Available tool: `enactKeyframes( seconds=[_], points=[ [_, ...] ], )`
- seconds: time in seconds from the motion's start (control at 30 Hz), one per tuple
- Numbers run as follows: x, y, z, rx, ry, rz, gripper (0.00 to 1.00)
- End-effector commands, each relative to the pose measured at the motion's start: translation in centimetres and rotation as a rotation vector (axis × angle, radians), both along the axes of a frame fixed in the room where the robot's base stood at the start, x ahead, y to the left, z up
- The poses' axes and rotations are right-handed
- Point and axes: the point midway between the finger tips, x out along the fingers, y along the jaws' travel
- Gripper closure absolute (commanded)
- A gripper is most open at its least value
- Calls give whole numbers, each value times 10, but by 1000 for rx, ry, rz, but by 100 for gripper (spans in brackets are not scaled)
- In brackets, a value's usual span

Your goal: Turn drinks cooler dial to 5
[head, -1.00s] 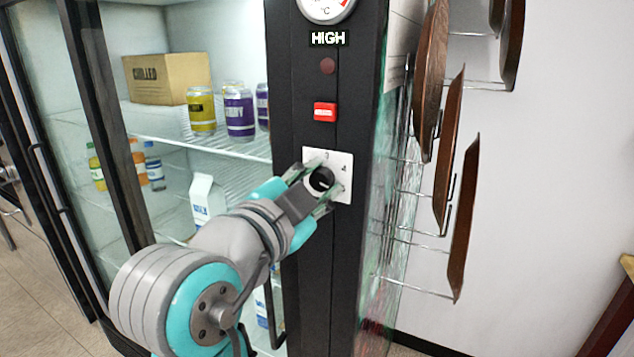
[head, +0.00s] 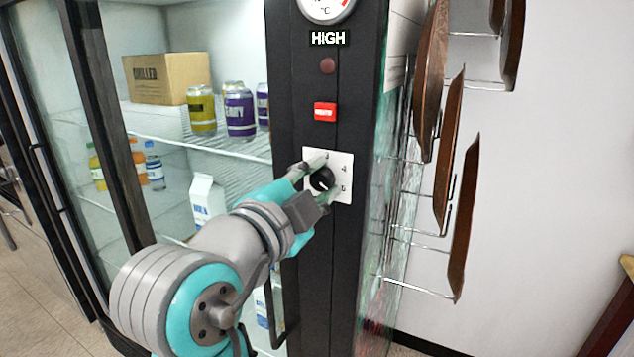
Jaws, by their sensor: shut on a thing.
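The drinks cooler's dial (head: 321,179) is a round black knob on a white plate (head: 345,160) on the black front post. The numbers 3, 4 and 5 show on the plate above and to the right of the knob; the rest of the scale is hidden behind my gripper. My gripper (head: 322,178) is shut on the dial, one finger at its upper left and the other at its lower right. The knob's pointer is too small to read. The drinks cooler (head: 303,250) stands with shelves of drinks visible at left.
Above the dial are a red switch (head: 325,112), a dark round lamp (head: 327,66), a HIGH label (head: 328,38) and a temperature gauge (head: 325,8). A wire rack with brown trays (head: 465,215) is on the right. A door handle (head: 275,315) is below my gripper.

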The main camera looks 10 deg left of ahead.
Motion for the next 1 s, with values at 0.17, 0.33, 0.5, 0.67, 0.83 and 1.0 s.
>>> enactKeyframes(
  seconds=[0.17,0.33,0.5,0.67,0.83,1.0],
  points=[
    [0,0,-1,1,2,-1,42],
    [0,0,0,0,1,0,42],
    [-3,2,0,0,0,1,42],
    [-21,9,0,0,0,4,42],
    [-53,21,-1,0,1,6,42],
    [-83,31,0,0,1,4,42]
  ],
)
